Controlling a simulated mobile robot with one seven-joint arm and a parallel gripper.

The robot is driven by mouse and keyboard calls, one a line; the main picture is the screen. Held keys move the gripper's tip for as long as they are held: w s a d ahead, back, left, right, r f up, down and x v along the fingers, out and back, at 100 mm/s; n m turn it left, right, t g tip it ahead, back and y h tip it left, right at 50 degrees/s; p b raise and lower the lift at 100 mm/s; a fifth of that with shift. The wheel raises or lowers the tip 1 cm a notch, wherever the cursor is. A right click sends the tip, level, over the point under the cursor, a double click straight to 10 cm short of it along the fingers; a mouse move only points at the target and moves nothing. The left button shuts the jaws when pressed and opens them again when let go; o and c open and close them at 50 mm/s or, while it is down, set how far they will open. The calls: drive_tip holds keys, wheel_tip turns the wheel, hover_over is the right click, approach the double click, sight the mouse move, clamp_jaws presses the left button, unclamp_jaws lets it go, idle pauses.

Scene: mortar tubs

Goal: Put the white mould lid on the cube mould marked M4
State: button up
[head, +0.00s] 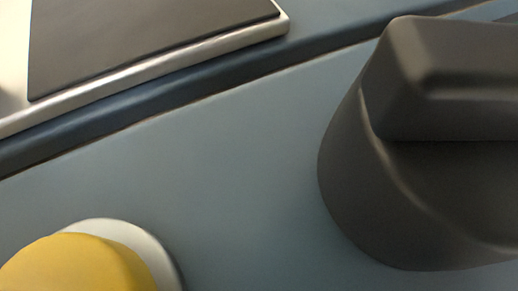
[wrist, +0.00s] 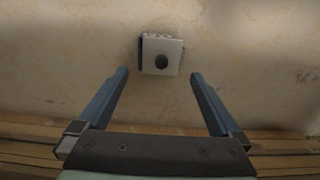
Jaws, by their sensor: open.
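In the wrist view, a small white square piece (wrist: 162,43) with a dark round spot in its middle lies on a beige mottled surface. It looks like the white mould lid, but I cannot be sure. Dark edges show at its left and right sides; I cannot tell whether something is under it. My gripper (wrist: 159,73) is open and empty, its two blue fingers apart. The white piece appears beyond the fingertips, roughly centred between them. No M4 mark is readable in either view. The head view shows neither my gripper nor a recognisable mould.
The head view is filled by a close blue-grey panel (head: 230,150) with a big dark knob (head: 400,190), a yellow button (head: 80,265) and a dark plate (head: 140,40) with a pale rim. In the wrist view, the beige surface (wrist: 60,60) around the white piece is clear; brown boards (wrist: 30,132) run along the bottom.

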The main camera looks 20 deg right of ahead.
wheel_tip(320, 180, up, 7)
drive_tip(key=p, duration=0.2)
drive_tip(key=shift+f, duration=0.1)
idle(0.4)
